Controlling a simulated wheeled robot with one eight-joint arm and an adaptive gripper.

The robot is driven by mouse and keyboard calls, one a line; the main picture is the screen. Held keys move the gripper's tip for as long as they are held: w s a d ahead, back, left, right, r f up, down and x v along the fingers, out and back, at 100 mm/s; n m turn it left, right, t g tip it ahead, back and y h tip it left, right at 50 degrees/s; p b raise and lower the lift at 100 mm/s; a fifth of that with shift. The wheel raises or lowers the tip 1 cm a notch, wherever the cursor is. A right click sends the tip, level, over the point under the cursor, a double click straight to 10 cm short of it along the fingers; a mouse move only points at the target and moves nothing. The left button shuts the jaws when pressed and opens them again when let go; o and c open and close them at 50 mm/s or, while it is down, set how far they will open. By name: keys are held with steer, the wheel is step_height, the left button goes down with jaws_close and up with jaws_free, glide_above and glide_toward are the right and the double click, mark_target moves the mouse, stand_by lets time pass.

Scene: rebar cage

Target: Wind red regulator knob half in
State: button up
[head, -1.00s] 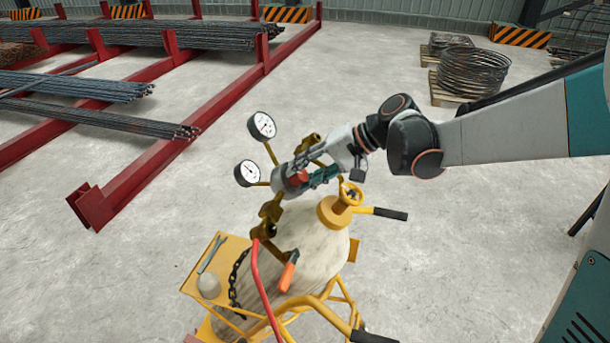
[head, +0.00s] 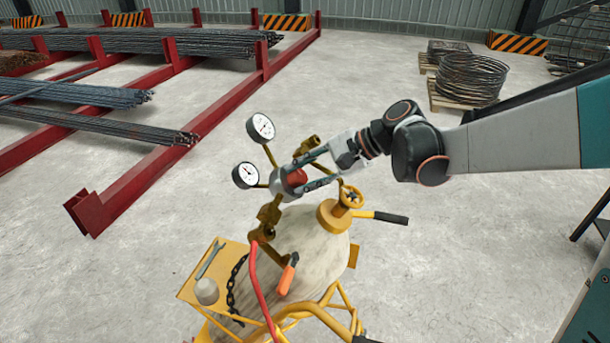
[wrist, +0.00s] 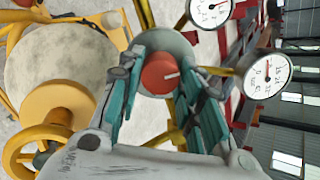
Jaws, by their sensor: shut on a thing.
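The red regulator knob (head: 297,176) sits on the grey regulator body (head: 283,186) above the tank. In the wrist view the red knob (wrist: 158,73) has a pale line on its face, running right of its centre. My gripper (head: 306,174) has its fingers on either side of the knob and is shut on it. In the wrist view my gripper's teal finger pads (wrist: 154,86) flank the knob. Two white dial gauges, the upper (head: 260,128) and the lower (head: 246,175), stand left of the regulator.
The pale tank (head: 312,232) stands in a yellow cart with a yellow handwheel valve (head: 350,196) right of the knob. A red hose (head: 256,280) and an orange-handled tool (head: 288,275) are in front. Red rebar racks (head: 150,150) lie left; clear floor surrounds the cart.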

stand_by(0.4)
steer(key=o, duration=1.1)
steer(key=shift+d, duration=0.15)
steer(key=v, duration=1.1)
steer(key=shift+s+d+r, duration=0.1)
steer(key=shift+d+r, duration=0.15)
steer(key=shift+r, duration=0.05)
